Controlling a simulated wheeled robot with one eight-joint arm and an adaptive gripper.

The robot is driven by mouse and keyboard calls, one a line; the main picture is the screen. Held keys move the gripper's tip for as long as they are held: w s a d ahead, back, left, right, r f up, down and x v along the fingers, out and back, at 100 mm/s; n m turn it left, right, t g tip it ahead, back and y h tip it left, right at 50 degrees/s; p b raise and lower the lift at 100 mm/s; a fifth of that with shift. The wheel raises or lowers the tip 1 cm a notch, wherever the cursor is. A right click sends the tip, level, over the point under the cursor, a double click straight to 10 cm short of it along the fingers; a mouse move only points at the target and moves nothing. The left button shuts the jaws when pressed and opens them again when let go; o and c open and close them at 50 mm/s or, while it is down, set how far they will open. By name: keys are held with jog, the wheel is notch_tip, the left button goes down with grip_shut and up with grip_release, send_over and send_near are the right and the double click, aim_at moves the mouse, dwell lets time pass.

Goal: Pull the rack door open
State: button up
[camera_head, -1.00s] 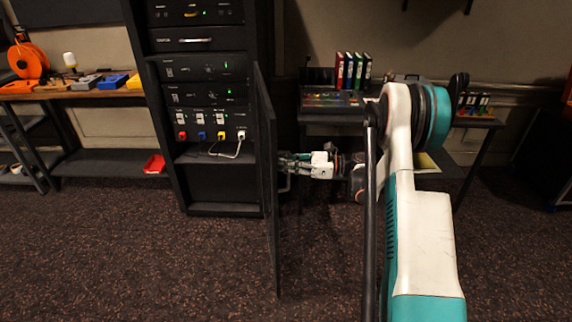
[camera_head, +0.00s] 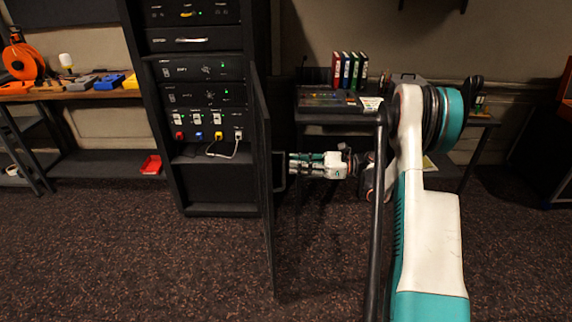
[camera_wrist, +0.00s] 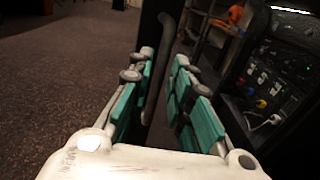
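The black rack door (camera_head: 264,190) stands wide open in the head view, seen nearly edge-on at the right side of the rack (camera_head: 160,150). Its dark bar handle (camera_head: 281,172) is on the outer face, towards my gripper (camera_head: 291,163). In the wrist view my gripper (camera_wrist: 163,58) has its teal fingers spread apart. The curved handle (camera_wrist: 167,30) shows in the gap between them, with dark space on either side. I cannot tell how deep it sits between the fingers.
The rack holds lit black units and coloured plugs with a white cable (camera_head: 238,148). A desk (camera_head: 325,118) with binders (camera_head: 349,70) stands behind my arm. A workbench (camera_head: 50,95) with tools is at left. The carpet (camera_head: 150,265) in front is clear.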

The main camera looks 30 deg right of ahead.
jog(key=v, duration=0.7)
dwell(0.3)
